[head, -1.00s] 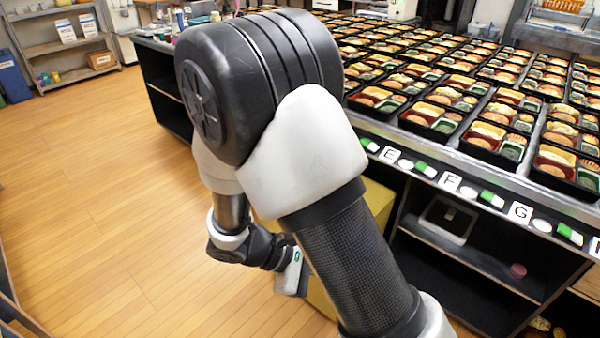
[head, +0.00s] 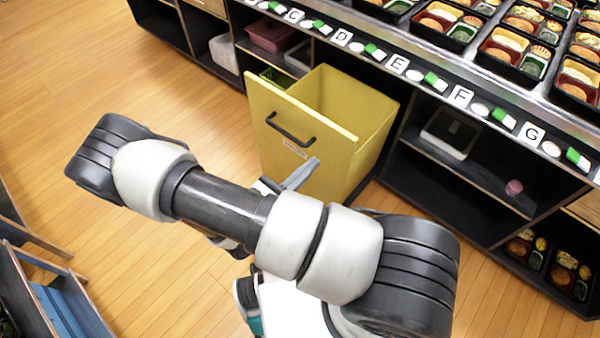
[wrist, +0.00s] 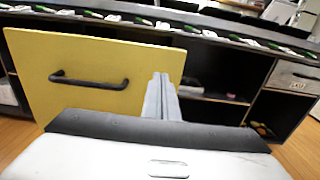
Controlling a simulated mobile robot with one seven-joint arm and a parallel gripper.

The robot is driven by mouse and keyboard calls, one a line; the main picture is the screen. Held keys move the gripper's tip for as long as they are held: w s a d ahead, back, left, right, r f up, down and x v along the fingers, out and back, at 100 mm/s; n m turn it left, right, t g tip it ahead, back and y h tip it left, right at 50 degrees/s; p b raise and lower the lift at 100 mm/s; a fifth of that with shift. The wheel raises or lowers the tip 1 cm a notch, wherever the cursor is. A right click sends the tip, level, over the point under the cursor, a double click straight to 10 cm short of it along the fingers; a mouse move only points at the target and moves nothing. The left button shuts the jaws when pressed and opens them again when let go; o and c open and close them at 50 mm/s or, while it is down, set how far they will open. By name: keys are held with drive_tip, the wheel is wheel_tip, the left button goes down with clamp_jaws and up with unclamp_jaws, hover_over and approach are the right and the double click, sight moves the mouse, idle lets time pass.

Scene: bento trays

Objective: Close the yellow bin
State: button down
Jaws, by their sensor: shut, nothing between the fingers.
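The yellow bin (head: 345,95) is pulled out from under the counter, and its open top shows in the head view. Its front panel (head: 265,125) has a black handle (head: 290,130). The wrist view shows the front panel (wrist: 95,80) and the handle (wrist: 88,82) ahead, left of centre. My gripper (head: 303,172) is in front of the panel, below and right of the handle, with its fingers together and empty. In the wrist view the fingertips (wrist: 160,82) overlap the panel's right part. I cannot tell whether they touch it.
The counter edge (head: 420,75) with lettered labels runs above the bin. Bento trays (head: 520,50) stand on top. Open shelves (head: 470,145) lie right of the bin. A blue-grey rack (head: 60,300) stands at lower left.

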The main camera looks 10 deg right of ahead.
sight(337, 140)
drive_tip(key=b+x, duration=0.1)
drive_tip(key=x, duration=0.7)
drive_tip(key=shift+w+d, duration=0.1)
drive_tip(key=shift+w, duration=0.05)
